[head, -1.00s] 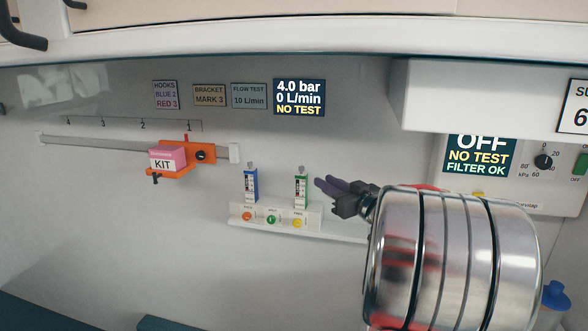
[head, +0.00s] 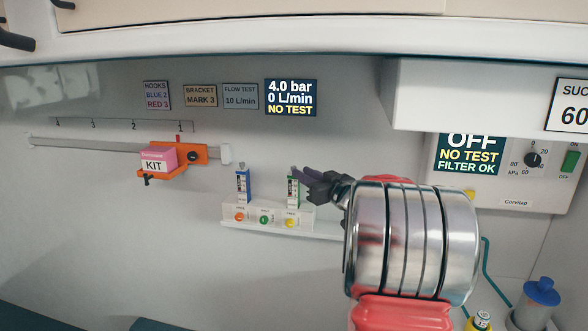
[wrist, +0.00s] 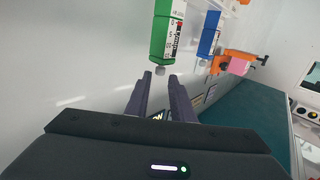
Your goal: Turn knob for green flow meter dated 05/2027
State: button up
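The green flow meter (head: 293,193) stands on a white wall strip, right of the blue flow meter (head: 242,186). Its small grey knob (head: 295,169) is on top. In the wrist view the green flow meter (wrist: 168,35) appears inverted, with its knob (wrist: 160,70) just beyond my fingertips. My gripper (head: 301,173) is at about knob height, close on its right. In the wrist view my gripper (wrist: 159,78) has its two dark fingers apart with nothing between them. The knob looks beyond the fingers, not gripped. No date is readable on the meter.
The display (head: 291,98) reads 4.0 bar, 0 L/min, NO TEST. The flow test sign (head: 240,96) reads 10 L/min. Orange, green and yellow outlets sit on the white strip (head: 267,216). An orange bracket (head: 199,153) with a pink kit is left. A suction unit (head: 515,203) is right.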

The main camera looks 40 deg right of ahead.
jog(key=w, duration=0.6)
jog(key=shift+w+d, duration=0.25)
jog(key=shift+d, duration=0.15)
jog(key=shift+c, duration=0.2)
